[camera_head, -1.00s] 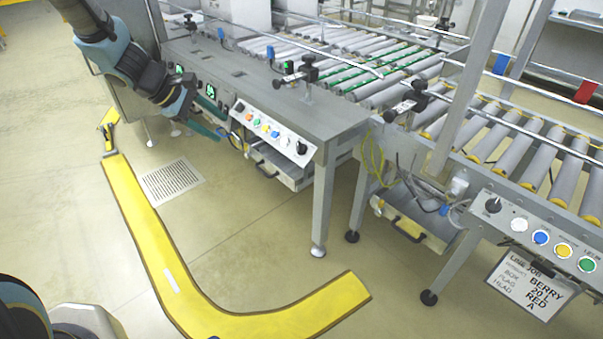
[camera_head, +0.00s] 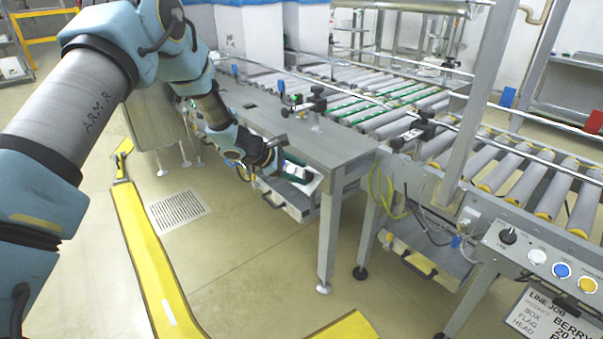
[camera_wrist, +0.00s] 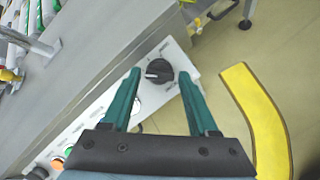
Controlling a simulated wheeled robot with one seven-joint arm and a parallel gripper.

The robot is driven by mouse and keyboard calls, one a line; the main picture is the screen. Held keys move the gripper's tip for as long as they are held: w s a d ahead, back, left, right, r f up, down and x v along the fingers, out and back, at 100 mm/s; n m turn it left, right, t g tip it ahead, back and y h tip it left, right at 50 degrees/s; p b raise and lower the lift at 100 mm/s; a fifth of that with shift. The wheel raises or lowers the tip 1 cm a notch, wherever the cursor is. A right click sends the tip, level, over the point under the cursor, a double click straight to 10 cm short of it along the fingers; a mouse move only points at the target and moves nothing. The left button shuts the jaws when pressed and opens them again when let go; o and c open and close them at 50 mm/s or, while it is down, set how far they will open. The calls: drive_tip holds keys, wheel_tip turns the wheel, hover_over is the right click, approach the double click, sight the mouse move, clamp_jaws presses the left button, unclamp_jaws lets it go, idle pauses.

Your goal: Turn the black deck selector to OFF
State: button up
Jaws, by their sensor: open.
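A black rotary selector (camera_wrist: 158,70) sits at the end of the white control panel (camera_wrist: 172,54) in the wrist view. A pale mark on its face points to the picture's left. My gripper (camera_wrist: 160,75) is open, its two green fingers on either side of the knob in that view. I cannot tell if the tips are level with it or short of it. In the head view my gripper (camera_head: 292,168) is at the same panel and covers most of it. Another black selector (camera_head: 507,236) is on the right conveyor's panel; its label is too small to read.
Coloured buttons run along the near panel, including an orange one (camera_wrist: 57,163). The steel deck (camera_head: 330,145) lies above the panel. A drawer (camera_head: 290,203) hangs below it. Yellow floor marking (camera_head: 150,250) and open floor lie in front.

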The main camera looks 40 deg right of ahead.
drive_tip(key=shift+s+d+f, duration=0.1)
drive_tip(key=shift+d+f, duration=0.3)
drive_tip(key=shift+d, duration=0.05)
clamp_jaws()
idle(0.3)
